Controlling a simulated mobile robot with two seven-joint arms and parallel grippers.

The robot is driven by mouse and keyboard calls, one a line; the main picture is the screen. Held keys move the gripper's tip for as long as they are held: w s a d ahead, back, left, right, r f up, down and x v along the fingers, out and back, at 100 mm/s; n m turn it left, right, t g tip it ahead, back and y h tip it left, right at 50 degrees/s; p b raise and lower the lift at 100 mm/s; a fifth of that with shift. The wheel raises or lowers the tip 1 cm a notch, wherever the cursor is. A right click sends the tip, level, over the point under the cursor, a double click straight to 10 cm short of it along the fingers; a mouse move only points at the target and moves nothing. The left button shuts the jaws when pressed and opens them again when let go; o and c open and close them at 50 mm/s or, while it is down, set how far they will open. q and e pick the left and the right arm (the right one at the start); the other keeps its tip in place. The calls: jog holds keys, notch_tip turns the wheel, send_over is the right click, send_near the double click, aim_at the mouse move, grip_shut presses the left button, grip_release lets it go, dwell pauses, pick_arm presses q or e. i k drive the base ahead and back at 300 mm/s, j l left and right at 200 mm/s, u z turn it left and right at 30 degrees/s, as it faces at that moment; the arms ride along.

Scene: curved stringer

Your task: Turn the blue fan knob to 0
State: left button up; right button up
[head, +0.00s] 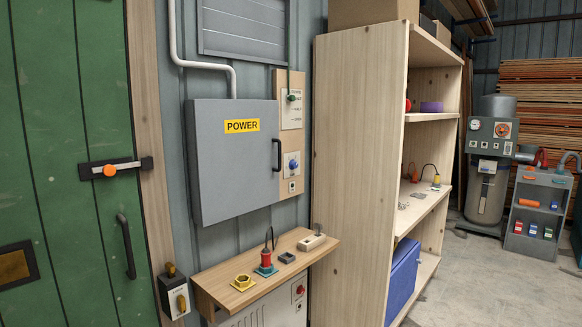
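The blue fan knob (293,164) sits on a small white plate (291,171) on the wooden wall board, just right of the grey POWER box. The number its pointer faces is too small to read. Neither of my grippers shows in the head view.
The grey POWER box (225,165) is shut, with a black handle (277,154) close left of the knob. Below, a wooden shelf (215,288) holds several small items. A tall wooden rack (350,180) stands close on the right. A green door (65,170) is at left.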

aim_at(293, 165)
jog(key=i+l+u, duration=0.3)
jog(key=i+l, duration=0.2)
jog(key=i, duration=0.25)
jog(key=i+l+u, duration=0.35)
jog(key=i+l, duration=0.3)
